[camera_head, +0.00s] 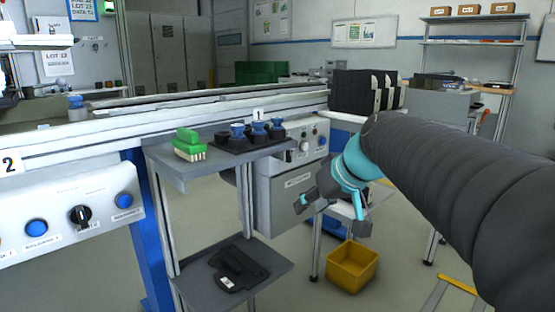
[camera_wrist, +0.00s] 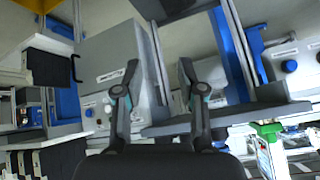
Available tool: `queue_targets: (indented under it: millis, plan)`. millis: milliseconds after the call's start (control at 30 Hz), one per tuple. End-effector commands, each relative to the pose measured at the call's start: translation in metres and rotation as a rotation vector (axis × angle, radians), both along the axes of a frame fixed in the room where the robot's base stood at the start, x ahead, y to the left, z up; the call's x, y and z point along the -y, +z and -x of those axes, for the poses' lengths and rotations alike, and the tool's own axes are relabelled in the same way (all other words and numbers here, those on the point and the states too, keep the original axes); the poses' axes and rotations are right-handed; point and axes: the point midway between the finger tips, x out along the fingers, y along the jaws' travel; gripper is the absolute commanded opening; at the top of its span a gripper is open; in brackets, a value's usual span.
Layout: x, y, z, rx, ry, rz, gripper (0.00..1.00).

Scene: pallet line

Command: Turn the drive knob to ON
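A black rotary knob (camera_head: 80,216) sits on the white control panel (camera_head: 60,250) at the left, between two blue buttons; its small label is not readable. A second control box (camera_head: 285,190) stands beyond the grey cart and has small knobs and buttons (camera_head: 304,146); I cannot tell which knob is the drive knob. My gripper (camera_head: 332,208) hangs in free air in front of that box, well right of the left panel. In the wrist view my gripper (camera_wrist: 157,82) has its fingers spread apart with nothing between them. The second box (camera_wrist: 108,65) shows beyond the left finger.
The grey cart (camera_head: 172,167) stands between the two panels, holding a green brush (camera_head: 189,146) and dark cups with blue tops (camera_head: 257,128). A yellow bin (camera_head: 352,266) is on the floor below my gripper. The conveyor (camera_head: 190,108) runs behind.

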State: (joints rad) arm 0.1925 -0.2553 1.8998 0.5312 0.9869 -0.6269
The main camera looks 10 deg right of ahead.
Motion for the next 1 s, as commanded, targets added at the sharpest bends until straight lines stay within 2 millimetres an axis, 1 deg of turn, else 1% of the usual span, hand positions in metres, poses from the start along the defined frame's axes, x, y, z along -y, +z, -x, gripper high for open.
queue_targets:
  millis: [33,67,100,167,200,300,400,533,600,700,833,1000]
  plan:
    - [0.007,0.001,-0.027,0.031,0.023,-0.016,0.4]
    - [0.009,0.006,-0.04,0.055,0.04,-0.025,0.4]
    - [0.014,0.011,-0.059,0.085,0.063,-0.038,0.4]
    - [0.021,0.019,-0.086,0.137,0.098,-0.051,0.4]
    - [0.027,0.024,-0.103,0.174,0.12,-0.059,0.4]
    - [0.043,0.034,-0.144,0.268,0.17,-0.073,0.4]
    - [0.06,0.042,-0.176,0.356,0.21,-0.079,0.4]
    - [0.077,0.049,-0.204,0.445,0.244,-0.077,0.4]
    - [0.083,0.052,-0.213,0.476,0.255,-0.076,0.4]
    - [0.087,0.055,-0.22,0.502,0.265,-0.074,0.4]
    - [0.084,0.052,-0.228,0.508,0.269,-0.073,0.4]
    - [0.069,0.042,-0.247,0.507,0.27,-0.075,0.4]
